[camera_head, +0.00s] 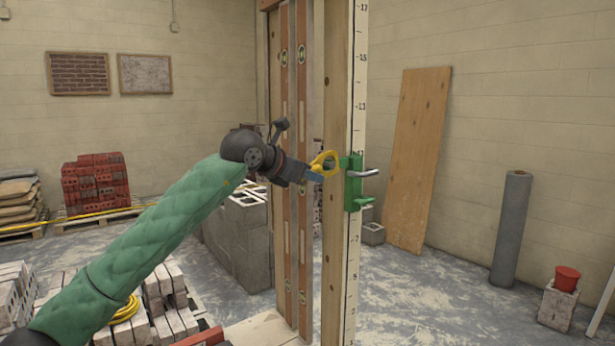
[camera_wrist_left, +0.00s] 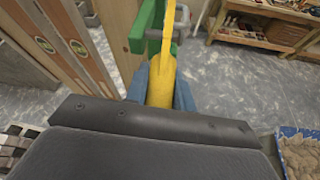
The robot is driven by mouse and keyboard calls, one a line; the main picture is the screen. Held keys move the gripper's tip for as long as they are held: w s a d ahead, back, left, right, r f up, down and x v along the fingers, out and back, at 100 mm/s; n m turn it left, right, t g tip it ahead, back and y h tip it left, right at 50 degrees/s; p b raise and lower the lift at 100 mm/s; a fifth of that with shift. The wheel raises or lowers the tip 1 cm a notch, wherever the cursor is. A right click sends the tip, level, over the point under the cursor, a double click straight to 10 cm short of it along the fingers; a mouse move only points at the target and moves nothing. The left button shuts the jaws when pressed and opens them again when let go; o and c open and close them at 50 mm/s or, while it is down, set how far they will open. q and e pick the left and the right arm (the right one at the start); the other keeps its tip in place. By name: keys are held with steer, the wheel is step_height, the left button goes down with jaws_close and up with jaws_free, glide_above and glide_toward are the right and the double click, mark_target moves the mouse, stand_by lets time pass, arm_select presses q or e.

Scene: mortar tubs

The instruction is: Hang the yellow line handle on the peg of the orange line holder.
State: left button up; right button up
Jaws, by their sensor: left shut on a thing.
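In the left wrist view the handle (camera_wrist_left: 160,82) sits between the blue fingertips (camera_wrist_left: 160,95). A green holder (camera_head: 352,192) with a grey metal peg (camera_head: 364,173) is fixed on the wooden post with the number scale. The handle is just left of the holder; I cannot tell if they touch. The green holder (camera_wrist_left: 148,32) also shows just beyond the fingers in the wrist view. I see no orange holder. My right gripper is not in view.
The wooden post (camera_head: 336,120) and reddish level rails (camera_head: 302,110) stand upright beside my gripper. Grey blocks (camera_head: 245,240) are stacked behind. A plywood board (camera_head: 417,160) and a grey roll (camera_head: 511,228) lean at the right wall. The floor between is mostly clear.

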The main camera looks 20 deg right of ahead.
arm_select(q)
steer(key=s+d+b, duration=0.2)
steer(key=s+b, duration=0.2)
steer(key=s, duration=0.3)
steer(key=shift+d, duration=0.3)
stand_by(1.4)
steer(key=shift+s, duration=0.15)
stand_by(0.5)
